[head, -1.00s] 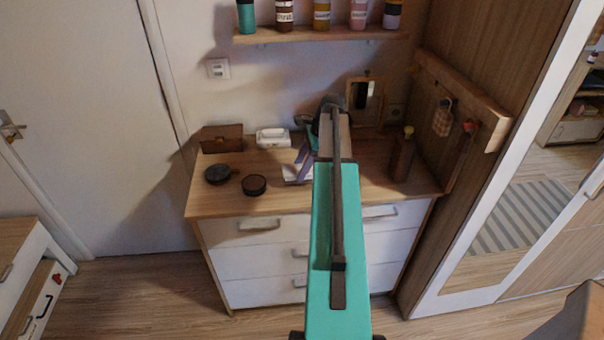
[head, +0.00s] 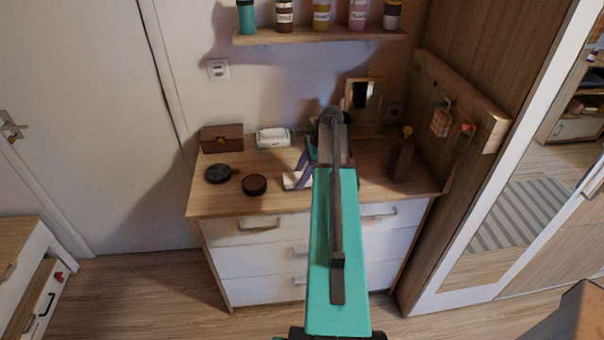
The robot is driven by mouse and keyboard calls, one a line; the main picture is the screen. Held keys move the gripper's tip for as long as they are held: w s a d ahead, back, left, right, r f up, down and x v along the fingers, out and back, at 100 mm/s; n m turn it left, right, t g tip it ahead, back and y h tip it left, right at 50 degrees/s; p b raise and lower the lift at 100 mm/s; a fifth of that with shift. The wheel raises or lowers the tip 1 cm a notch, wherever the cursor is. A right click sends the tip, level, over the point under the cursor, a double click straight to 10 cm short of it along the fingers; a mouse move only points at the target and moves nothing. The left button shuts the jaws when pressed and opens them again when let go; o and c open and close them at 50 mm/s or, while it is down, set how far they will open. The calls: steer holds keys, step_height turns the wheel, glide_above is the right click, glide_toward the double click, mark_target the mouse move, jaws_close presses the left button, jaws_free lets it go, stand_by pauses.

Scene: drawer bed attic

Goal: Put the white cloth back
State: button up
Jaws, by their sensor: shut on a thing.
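My gripper (head: 302,172) is low over the wooden top of the white dresser, mostly hidden behind my own arm. Its purplish fingers point down and left. A small white patch, which looks like the white cloth (head: 291,181), shows at the fingertips, and my gripper is shut on it. The rest of the cloth is hidden, and I cannot tell whether it touches the dresser top (head: 220,203).
On the dresser stand a brown box (head: 222,138), a white case (head: 272,138), two dark round items (head: 218,174) (head: 254,184), a brown bottle (head: 401,156) and a small frame (head: 362,97). A shelf with several jars (head: 320,37) hangs above. A wooden rail (head: 462,98) is at right.

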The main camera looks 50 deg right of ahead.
steer(key=o, duration=0.9)
steer(key=shift+r, duration=0.25)
steer(key=b+v, duration=0.3)
steer(key=v, duration=0.8)
steer(key=shift+s+r+b, duration=0.1)
steer(key=shift+r+b, duration=0.2)
steer(key=shift+r, duration=0.05)
